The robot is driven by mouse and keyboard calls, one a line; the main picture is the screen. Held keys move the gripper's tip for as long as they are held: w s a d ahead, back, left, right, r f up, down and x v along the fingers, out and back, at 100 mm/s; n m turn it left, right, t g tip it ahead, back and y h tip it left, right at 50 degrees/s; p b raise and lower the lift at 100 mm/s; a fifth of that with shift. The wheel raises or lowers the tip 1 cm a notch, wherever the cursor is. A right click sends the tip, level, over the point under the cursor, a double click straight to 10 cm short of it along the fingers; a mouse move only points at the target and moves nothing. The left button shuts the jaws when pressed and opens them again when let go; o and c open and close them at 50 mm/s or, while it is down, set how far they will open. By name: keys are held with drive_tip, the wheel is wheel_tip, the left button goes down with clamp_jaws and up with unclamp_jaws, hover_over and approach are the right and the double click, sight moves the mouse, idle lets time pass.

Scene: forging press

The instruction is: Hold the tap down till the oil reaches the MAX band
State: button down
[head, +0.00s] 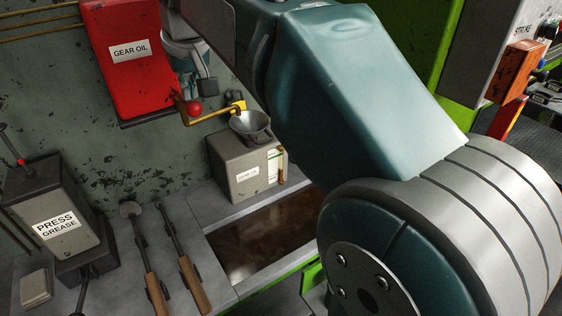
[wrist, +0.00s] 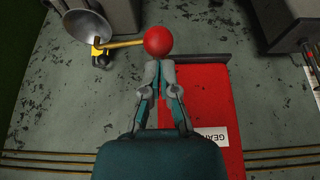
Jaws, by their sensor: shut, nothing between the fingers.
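The red GEAR OIL tank (head: 122,50) hangs on the wall, and part of it shows in the wrist view (wrist: 205,105). The oil level and MAX band are too small to read. My gripper (wrist: 160,66) is shut and empty, its tips right by the knob (wrist: 159,41). I cannot tell whether they touch.
A PRESS GREASE box (head: 55,222) stands at the left. Two wooden-handled tools (head: 178,240) lie on the bench. A brown, open trough (head: 262,240) lies below the GEAR OIL box. My arm hides much of the right side.

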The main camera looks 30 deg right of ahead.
sight(193, 104)
drive_tip(key=shift+f, duration=1.55)
idle(6.5)
